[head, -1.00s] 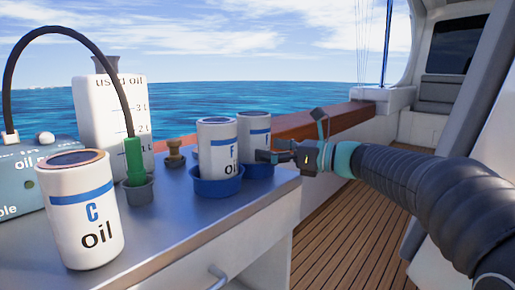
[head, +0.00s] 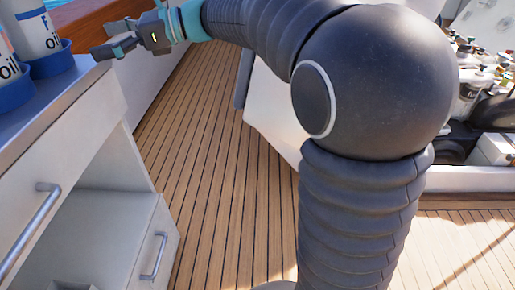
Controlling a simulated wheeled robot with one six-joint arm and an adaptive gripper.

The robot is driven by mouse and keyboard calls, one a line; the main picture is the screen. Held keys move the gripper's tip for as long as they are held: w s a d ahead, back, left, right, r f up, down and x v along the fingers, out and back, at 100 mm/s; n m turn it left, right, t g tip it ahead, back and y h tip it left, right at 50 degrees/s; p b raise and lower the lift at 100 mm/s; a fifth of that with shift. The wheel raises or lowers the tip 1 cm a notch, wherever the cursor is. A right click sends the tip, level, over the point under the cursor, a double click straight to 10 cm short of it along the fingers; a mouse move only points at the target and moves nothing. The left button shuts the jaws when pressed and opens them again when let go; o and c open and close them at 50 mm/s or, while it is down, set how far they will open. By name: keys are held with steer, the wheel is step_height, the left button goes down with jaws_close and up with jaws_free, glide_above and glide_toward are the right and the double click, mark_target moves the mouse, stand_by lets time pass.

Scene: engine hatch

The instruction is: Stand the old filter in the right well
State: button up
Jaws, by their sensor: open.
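Two white filters with blue marks and "oil" lettering stand upright at the upper left of the head view, both cut off by the frame. The right one (head: 38,35) stands in the right blue well (head: 52,65). The left one (head: 6,62) stands in the left blue well (head: 14,93). I cannot tell from this view which is the old filter. My gripper (head: 110,42) is open and empty, just right of the right well by the counter's edge, apart from the filter.
The grey counter (head: 60,98) has a cabinet below with a drawer handle (head: 32,228) and an open shelf. A wooden rail (head: 95,14) runs behind. Open plank floor (head: 225,190) lies in the middle. Engine parts (head: 480,80) show in a hatch at right.

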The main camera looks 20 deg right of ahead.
steer(key=s+d+f+n+t+h, duration=0.3)
steer(key=s+d+f+n+h, duration=1.3)
steer(key=s+d+f, duration=0.7)
steer(key=s+n, duration=0.2)
steer(key=s, duration=0.1)
steer(key=shift+d+f+n+h, duration=0.25)
steer(key=shift+f+n+h, duration=0.05)
steer(key=shift+f, duration=0.05)
